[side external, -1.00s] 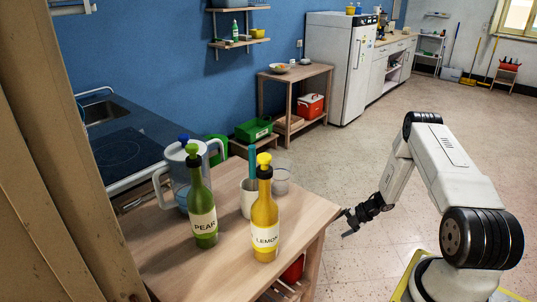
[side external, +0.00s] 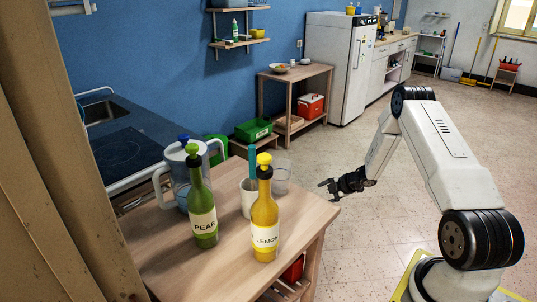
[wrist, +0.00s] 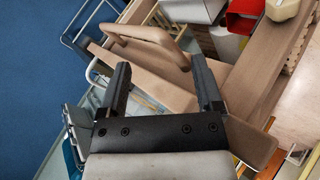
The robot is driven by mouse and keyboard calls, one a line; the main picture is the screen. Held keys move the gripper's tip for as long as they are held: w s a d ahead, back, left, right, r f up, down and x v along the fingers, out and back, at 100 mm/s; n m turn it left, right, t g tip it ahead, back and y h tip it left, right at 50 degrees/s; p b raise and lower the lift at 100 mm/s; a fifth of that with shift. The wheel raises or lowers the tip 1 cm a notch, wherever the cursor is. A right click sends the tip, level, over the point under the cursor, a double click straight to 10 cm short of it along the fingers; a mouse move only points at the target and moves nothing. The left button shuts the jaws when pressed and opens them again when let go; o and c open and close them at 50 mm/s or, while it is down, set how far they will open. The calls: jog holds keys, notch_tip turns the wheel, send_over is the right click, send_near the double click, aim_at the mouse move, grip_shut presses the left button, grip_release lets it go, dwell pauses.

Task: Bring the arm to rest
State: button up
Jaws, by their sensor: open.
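My gripper (side external: 327,190) is open and empty, held in the air beside the right corner of the wooden table (side external: 165,262) in the side view. In the wrist view my gripper (wrist: 160,68) shows two dark fingers spread apart with nothing between them. On the table stand a green bottle labelled PEAR (side external: 203,215) and a yellow bottle labelled LEMON (side external: 265,220), both upright. My gripper is to the right of both bottles and touches neither.
A clear pitcher (side external: 178,165), a white cup (side external: 248,200) and a clear glass (side external: 281,178) stand behind the bottles. A wooden side table (side external: 300,72) and white fridge (side external: 330,60) are farther back. The floor (side external: 400,215) between table and arm is clear.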

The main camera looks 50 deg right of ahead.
jog(key=w+a+r+m+t+h, duration=0.1)
jog(key=w+a+r+m+h, duration=0.15)
jog(key=w+r+m, duration=0.5)
jog(key=w+a+r+m+t+h, duration=0.1)
jog(key=w+a+r+m+h, duration=0.3)
jog(key=r, duration=0.6)
jog(key=s+a+r+m+g+y, duration=0.2)
jog(key=s+a+r+g+y, duration=0.15)
jog(key=s+a, duration=0.9)
jog(key=s+a+g+y, duration=0.1)
jog(key=s+a+g, duration=0.4)
jog(key=s+a, duration=0.8)
jog(key=shift+s+a+f, duration=0.15)
jog(key=shift+s+f, duration=0.25)
